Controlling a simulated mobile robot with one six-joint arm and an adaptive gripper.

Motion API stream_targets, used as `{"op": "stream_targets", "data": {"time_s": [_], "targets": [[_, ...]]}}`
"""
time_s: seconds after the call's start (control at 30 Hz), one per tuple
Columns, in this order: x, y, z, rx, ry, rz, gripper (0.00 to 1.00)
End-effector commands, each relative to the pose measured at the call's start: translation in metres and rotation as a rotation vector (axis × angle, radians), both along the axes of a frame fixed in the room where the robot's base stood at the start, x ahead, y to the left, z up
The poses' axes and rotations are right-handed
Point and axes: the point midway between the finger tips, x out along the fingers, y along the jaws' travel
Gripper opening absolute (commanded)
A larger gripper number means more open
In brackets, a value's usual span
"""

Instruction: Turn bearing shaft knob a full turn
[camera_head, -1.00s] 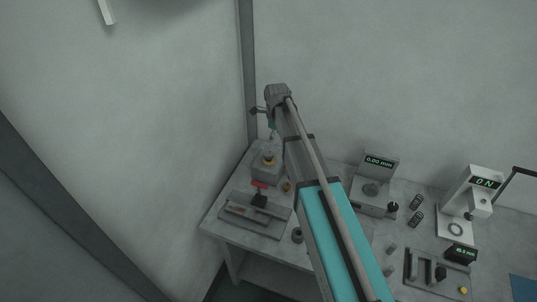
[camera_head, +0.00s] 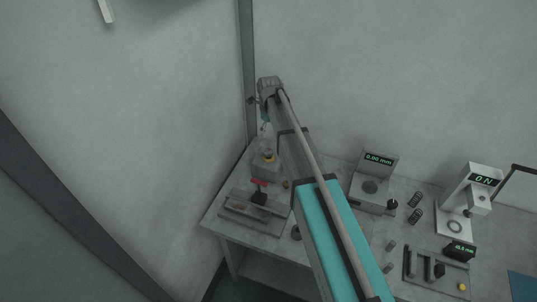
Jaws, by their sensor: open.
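A small grey block with a yellow-ringed knob on top (camera_head: 268,157) stands at the back left corner of the workbench; it looks like the bearing shaft unit, though its details are too small to be sure. My gripper (camera_head: 266,128) hangs at the end of my arm, just above this knob and apart from it as far as I can see. Its fingers are small and pale against the wall. It is open, with nothing seen between the fingers. My grey and teal arm covers the part of the bench right of the block.
A grey fixture with a black knob (camera_head: 258,198) and a red label sits in front of the block. A gauge reading 0.00 mm (camera_head: 378,163) and a force tester reading 0 N (camera_head: 483,182) stand to the right, with several small parts. Walls close off the corner.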

Motion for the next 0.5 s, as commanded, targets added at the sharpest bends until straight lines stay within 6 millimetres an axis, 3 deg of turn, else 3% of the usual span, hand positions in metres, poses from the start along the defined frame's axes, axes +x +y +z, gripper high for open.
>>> {"op": "stream_targets", "data": {"time_s": [0.5], "targets": [[0.000,0.000,-0.039,0.000,0.000,0.001,0.89]]}}
